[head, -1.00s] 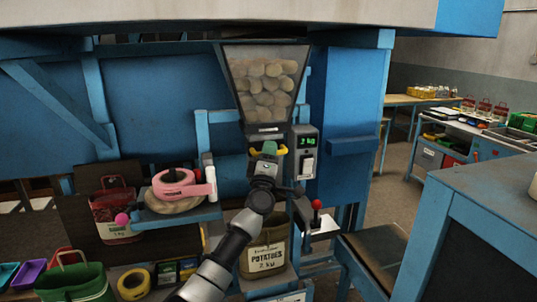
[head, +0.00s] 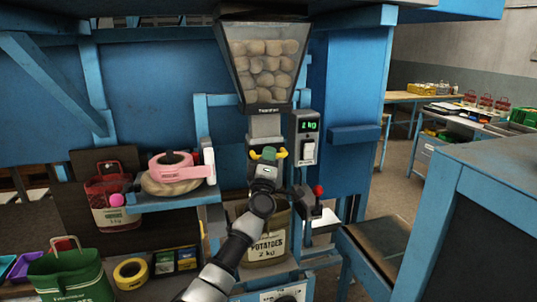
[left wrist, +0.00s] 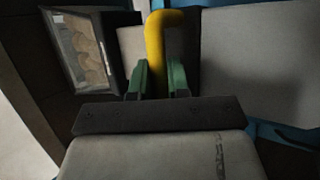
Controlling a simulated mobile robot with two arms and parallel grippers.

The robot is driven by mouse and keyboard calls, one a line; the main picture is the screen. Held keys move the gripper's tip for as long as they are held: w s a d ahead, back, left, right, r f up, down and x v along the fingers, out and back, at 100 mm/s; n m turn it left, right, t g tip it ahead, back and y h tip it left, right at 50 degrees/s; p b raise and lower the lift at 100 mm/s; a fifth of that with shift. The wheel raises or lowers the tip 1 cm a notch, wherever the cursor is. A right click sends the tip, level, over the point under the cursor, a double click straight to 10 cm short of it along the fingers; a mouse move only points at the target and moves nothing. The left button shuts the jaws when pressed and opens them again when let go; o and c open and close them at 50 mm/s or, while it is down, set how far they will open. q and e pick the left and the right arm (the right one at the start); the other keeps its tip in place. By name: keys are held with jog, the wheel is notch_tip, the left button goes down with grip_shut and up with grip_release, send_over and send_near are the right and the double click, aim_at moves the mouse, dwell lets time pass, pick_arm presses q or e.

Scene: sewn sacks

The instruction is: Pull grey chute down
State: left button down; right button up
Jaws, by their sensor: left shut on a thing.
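The grey chute (head: 266,127) hangs under the potato hopper (head: 264,62), with a yellow handle (head: 283,152) across its front. My left gripper (head: 268,153) is shut on this handle; in the left wrist view the yellow bar (left wrist: 156,50) stands between its green fingers (left wrist: 157,78). Below the chute stands an open brown potato sack (head: 268,242), partly hidden by my left arm. I cannot tell whether the chute's lower end reaches the sack mouth. My right gripper is not in view.
A control box (head: 304,137) showing 2 kg is right of the chute. A red-knobbed lever (head: 318,191) sits below it. On the left, a blue shelf (head: 165,200) holds a pink tape dispenser (head: 172,166). A green bag (head: 66,277) stands at lower left.

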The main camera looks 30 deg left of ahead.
pick_arm(q)
notch_tip(320, 180, down, 10)
jog(key=b, duration=0.7)
jog(key=shift+d+f, duration=0.1)
jog(key=shift+f, duration=0.1)
jog(key=c, duration=1.1)
grip_release()
jog(key=shift+r, duration=0.15)
jog(key=v, duration=1)
jog(key=shift+s+f+b, duration=0.2)
jog(key=shift+s+b, duration=0.1)
jog(key=shift+b, duration=0.1)
jog(key=shift+d, duration=0.1)
